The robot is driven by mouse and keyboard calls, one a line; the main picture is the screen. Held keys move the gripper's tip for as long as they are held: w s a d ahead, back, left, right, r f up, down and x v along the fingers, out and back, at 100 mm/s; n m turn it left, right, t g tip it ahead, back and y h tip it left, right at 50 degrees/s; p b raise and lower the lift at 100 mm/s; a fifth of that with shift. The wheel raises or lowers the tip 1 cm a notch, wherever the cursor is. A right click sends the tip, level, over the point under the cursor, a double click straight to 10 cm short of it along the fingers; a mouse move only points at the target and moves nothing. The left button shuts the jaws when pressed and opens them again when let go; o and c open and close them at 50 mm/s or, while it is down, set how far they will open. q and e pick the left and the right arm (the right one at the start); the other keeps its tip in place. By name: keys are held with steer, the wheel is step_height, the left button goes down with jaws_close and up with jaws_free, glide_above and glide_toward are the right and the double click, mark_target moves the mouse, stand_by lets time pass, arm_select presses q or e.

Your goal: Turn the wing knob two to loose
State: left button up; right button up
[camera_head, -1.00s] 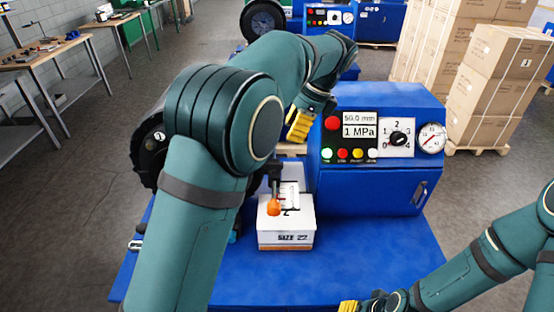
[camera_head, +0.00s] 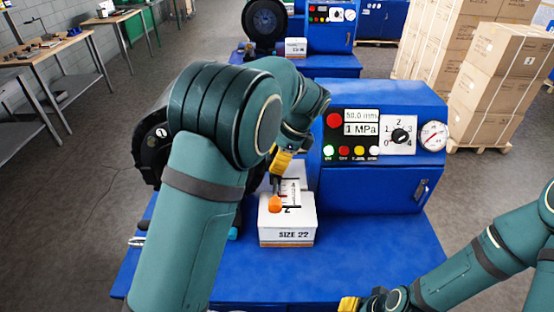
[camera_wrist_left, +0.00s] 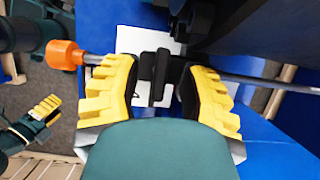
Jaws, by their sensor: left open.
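A black wing knob (camera_wrist_left: 158,75) sits on a grey rod (camera_wrist_left: 260,82) with an orange end (camera_wrist_left: 65,55) in the left wrist view. The orange end also shows in the head view (camera_head: 275,204), above a white box. My left gripper (camera_wrist_left: 160,92) is open, with its yellow fingers on either side of the knob and gaps between. In the head view my left gripper (camera_head: 281,163) points down behind the box. My own arm hides much of the rod there. My right gripper (camera_head: 349,304) is at the bottom edge of the head view, mostly cut off.
The blue machine (camera_head: 370,190) with its panel, dial and gauge stands right of my left gripper. A white box (camera_head: 287,238) marked SIZE 22 is on the blue table (camera_head: 390,260). Cartons (camera_head: 495,90) stand at the right. The table's front right is clear.

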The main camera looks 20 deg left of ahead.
arm_select(q)
steer(key=shift+c, duration=0.4)
jaws_close()
steer(key=shift+n, duration=0.4)
steer(key=n+g, duration=0.1)
steer(key=n, duration=0.1)
steer(key=n+g+h, duration=0.1)
steer(key=n, duration=0.2)
steer(key=shift+w+a, duration=0.1)
steer(key=n+h, duration=0.1)
steer(key=n, duration=0.2)
steer(key=n+g+h, duration=0.1)
steer(key=n, duration=0.2)
steer(key=shift+o, duration=0.4)
jaws_free()
